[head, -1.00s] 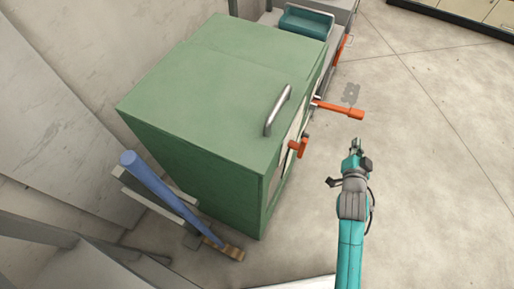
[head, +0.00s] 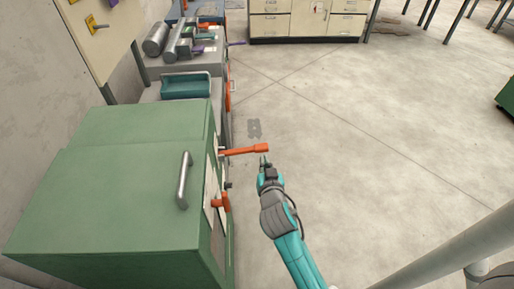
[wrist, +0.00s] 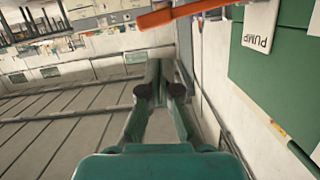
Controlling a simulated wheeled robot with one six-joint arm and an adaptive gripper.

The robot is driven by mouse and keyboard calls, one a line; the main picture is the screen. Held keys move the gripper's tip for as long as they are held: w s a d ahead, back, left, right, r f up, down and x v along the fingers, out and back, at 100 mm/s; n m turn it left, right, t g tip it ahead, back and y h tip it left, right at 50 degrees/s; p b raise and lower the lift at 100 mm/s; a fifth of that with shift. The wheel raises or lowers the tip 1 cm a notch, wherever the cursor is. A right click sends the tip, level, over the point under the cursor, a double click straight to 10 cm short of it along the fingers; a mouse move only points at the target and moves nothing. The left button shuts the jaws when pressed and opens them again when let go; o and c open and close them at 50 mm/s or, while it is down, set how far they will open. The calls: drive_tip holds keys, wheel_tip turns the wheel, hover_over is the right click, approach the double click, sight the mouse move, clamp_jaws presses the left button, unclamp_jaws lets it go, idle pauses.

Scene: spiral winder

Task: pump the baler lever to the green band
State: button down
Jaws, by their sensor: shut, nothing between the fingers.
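The green baler (head: 110,200) stands at the left of the head view. An orange lever (head: 245,151) sticks out to the right from its front face. In the wrist view the orange lever (wrist: 185,13) crosses the top, beside a white label reading PUMP (wrist: 258,25). My gripper (head: 264,162) is shut and empty, just below the lever's outer end in the head view. In the wrist view my gripper's fingers (wrist: 158,75) are together, and the lever shows beyond them. I cannot tell whether they touch it. I cannot make out a green band.
A second orange handle (head: 221,202) and a silver grab handle (head: 184,180) are on the baler. A grey bench with a teal tray (head: 186,85) stands behind it. Cream cabinets (head: 305,20) are at the back.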

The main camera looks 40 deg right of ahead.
drive_tip(key=r+n, duration=0.1)
drive_tip(key=r, duration=0.1)
drive_tip(key=a+r+n+h, duration=0.1)
drive_tip(key=r, duration=0.1)
drive_tip(key=shift+w+a+r+g, duration=0.1)
drive_tip(key=shift+w+a+g, duration=0.1)
drive_tip(key=shift+g, duration=0.2)
hover_over(261, 146)
drive_tip(key=a, duration=0.1)
drive_tip(key=shift+s+a+f, duration=0.1)
drive_tip(key=shift+s+f, duration=0.1)
drive_tip(key=shift+f, duration=0.45)
drive_tip(key=shift+s+a+f, duration=0.1)
drive_tip(key=shift+s+f, duration=0.05)
drive_tip(key=shift+f, duration=0.45)
drive_tip(key=shift+s+d+f, duration=0.1)
drive_tip(key=shift+s+f, duration=0.05)
drive_tip(key=shift+f, duration=0.85)
drive_tip(key=shift+s+d+f, duration=0.1)
drive_tip(key=shift+s+f, duration=0.05)
drive_tip(key=shift+f, duration=0.85)
